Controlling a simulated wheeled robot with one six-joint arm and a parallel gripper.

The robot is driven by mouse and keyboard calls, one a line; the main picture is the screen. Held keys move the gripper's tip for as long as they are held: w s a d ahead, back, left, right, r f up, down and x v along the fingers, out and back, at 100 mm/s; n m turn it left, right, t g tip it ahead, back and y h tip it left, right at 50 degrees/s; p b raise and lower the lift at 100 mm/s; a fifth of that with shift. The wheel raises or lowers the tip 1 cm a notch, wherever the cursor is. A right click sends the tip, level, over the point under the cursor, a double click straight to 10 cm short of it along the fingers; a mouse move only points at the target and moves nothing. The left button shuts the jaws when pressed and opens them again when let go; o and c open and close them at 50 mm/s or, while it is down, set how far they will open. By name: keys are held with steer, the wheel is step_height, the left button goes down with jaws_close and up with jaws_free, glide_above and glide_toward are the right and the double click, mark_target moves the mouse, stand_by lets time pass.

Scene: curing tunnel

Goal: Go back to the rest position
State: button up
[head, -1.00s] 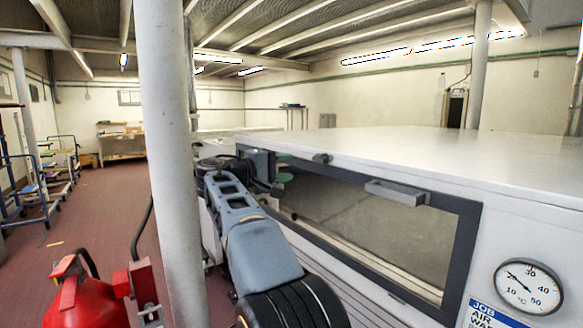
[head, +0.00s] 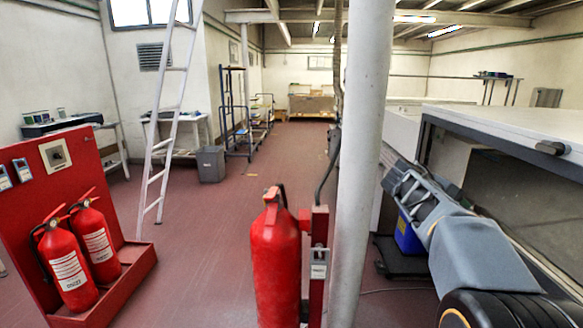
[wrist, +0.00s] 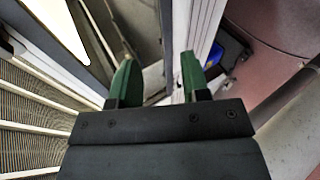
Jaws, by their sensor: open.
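In the wrist view, my gripper (wrist: 157,60) is open, its two green fingers apart with nothing between them. It points down past white and grey edges, with a reddish floor at the right. In the head view, my grey arm reaches from the lower right toward the white pillar (head: 361,160), beside the curing tunnel (head: 520,125). The fingers cannot be made out there. The tunnel's front opening (head: 530,190) is partly hidden by my arm.
A red extinguisher (head: 275,262) stands left of the pillar. Two more extinguishers (head: 98,238) are on a red stand (head: 135,265). A white ladder (head: 170,110) and grey bin (head: 211,164) stand behind. A blue container (head: 408,237) is below my arm. The red floor between is clear.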

steer(key=s+a+f+y+p, duration=0.5)
steer(key=s+a+f+y, duration=0.35)
steer(key=a, duration=0.55)
steer(key=s+a+m+t+y+p, duration=0.1)
steer(key=s+a+y+p, duration=0.2)
steer(key=s+a+p, duration=0.2)
steer(key=s+a, duration=0.3)
steer(key=s, duration=0.2)
steer(key=shift+s+a+r+t, duration=0.3)
steer(key=shift+s+a, duration=0.05)
steer(key=shift+s, duration=0.05)
steer(key=shift+m, duration=0.3)
steer(key=shift+o, duration=0.6)
steer(key=shift+c, duration=0.6)
